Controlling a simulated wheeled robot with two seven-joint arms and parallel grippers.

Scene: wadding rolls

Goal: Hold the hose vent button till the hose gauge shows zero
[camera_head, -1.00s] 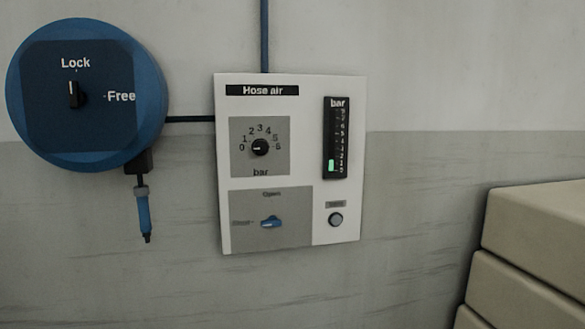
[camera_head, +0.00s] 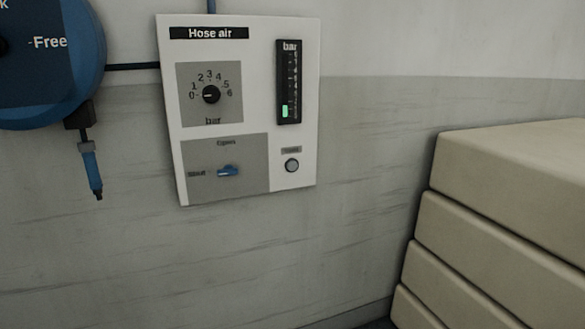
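The white "Hose air" panel (camera_head: 258,150) is on the wall at the upper middle. The grey round vent button (camera_head: 292,165) sits at its lower right under a small blurred label. Above it the black bar gauge (camera_head: 289,82) shows a short green bar near the bottom of its scale, above the lowest mark. The regulator knob (camera_head: 211,94) points left toward 0. The blue valve handle (camera_head: 229,171) lies level, pointing toward the label at its left. Neither of my grippers is in view, and nothing touches the button.
A blue hose reel (camera_head: 83,60) is cut off at the left edge, with a blue nozzle (camera_head: 91,170) hanging below it. Stacked beige blocks (camera_head: 500,180) fill the lower right. The wall in front of and below the panel is clear.

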